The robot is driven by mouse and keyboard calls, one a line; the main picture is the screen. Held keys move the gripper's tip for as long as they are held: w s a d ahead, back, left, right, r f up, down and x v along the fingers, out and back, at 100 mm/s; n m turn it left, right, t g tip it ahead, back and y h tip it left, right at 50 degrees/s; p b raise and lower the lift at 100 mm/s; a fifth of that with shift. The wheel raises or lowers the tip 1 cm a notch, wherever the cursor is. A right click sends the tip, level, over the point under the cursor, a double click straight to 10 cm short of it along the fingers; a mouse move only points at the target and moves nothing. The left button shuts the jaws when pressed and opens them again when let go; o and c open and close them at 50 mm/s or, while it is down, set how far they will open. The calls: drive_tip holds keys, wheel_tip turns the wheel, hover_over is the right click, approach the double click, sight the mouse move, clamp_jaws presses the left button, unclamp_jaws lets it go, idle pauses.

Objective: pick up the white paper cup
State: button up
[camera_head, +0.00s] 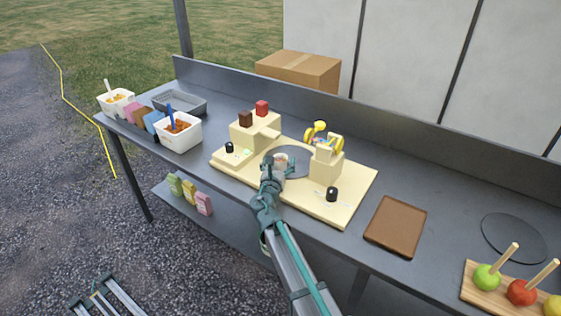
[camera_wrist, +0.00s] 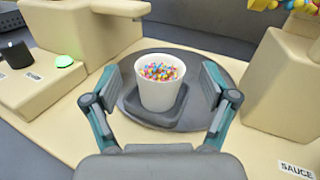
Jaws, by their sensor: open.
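The white paper cup (camera_wrist: 160,92) stands upright on a dark square base on a round grey plate (camera_wrist: 206,62), with colourful sprinkles at its top. In the head view the cup (camera_head: 281,159) is small and partly hidden by my gripper (camera_head: 275,164). In the wrist view my gripper (camera_wrist: 160,92) is open, with one finger on each side of the cup. Gaps show between the fingers and the cup wall, and nothing is held.
The cup's plate is part of a cream machine (camera_head: 352,188) with raised blocks left and right. A brown board (camera_head: 396,226) lies right of it. White tubs (camera_head: 180,134) stand left. Toffee apples (camera_head: 521,292) are at the far right. A raised back wall (camera_head: 420,150) runs behind.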

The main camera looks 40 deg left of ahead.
drive_tip(key=x, duration=0.2)
drive_tip(key=shift+w+a, duration=0.15)
drive_tip(key=shift+w, duration=0.1)
drive_tip(key=c, duration=1.3)
drive_tip(key=shift+o, duration=0.2)
drive_tip(key=shift+r, duration=0.1)
